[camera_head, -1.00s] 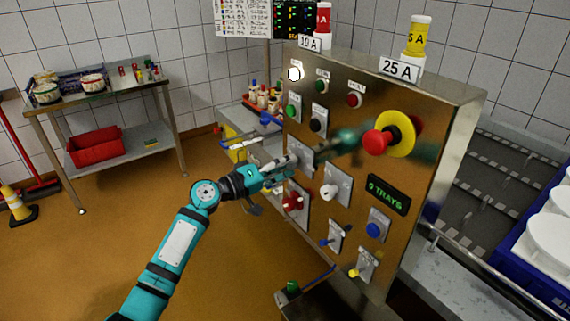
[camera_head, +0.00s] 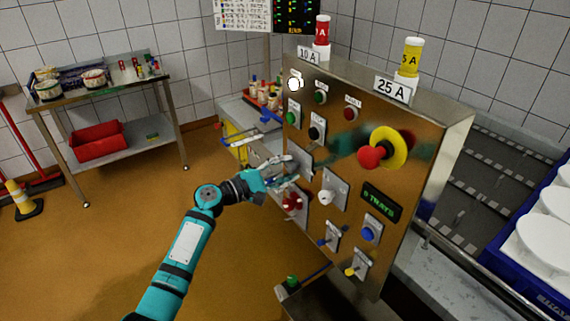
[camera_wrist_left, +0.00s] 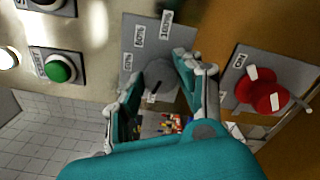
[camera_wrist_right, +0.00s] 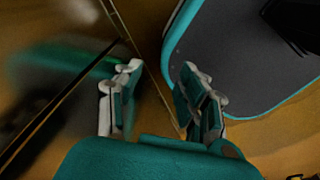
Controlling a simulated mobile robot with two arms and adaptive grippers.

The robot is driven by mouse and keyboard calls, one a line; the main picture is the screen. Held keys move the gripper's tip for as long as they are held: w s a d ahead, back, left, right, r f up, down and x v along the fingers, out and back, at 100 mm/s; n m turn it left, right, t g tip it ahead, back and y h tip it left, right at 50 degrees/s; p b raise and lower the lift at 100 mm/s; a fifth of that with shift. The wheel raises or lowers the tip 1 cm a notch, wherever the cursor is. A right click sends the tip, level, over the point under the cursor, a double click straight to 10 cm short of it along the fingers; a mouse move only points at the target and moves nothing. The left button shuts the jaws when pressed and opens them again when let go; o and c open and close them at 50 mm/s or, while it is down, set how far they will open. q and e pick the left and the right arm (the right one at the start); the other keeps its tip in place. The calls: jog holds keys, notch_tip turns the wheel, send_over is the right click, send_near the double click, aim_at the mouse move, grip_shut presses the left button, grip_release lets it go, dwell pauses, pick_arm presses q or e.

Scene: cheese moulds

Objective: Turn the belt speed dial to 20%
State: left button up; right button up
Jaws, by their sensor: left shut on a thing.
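The belt speed dial (camera_wrist_left: 160,76) is a grey round knob on a light plate with percent labels; one reads 100%, and the others are hard to read. In the left wrist view it sits between the two fingers of my left gripper (camera_wrist_left: 163,92), which is shut on it. In the head view my left gripper (camera_head: 287,168) is at the dial's plate (camera_head: 302,158) on the steel control panel (camera_head: 345,140) and hides the knob. Where the dial points is unclear. My right gripper (camera_wrist_right: 158,90) is open and empty in its wrist view.
A red rotary switch (camera_head: 293,200) is just below the dial, and a white knob (camera_head: 327,197) is to its right. A red emergency button (camera_head: 371,157) on a yellow ring sticks out further right. Green (camera_head: 293,117) and black buttons (camera_head: 316,133) lie above. Open floor is left.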

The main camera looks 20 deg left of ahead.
pick_arm(q)
jog(key=shift+n+p, duration=0.9)
jog(key=shift+n, duration=0.7)
jog(key=o, duration=1.1)
jog(key=shift+o, duration=0.2)
jog(key=shift+s+a, duration=0.1)
jog(key=v, duration=1.1)
jog(key=shift+s+a, duration=0.3)
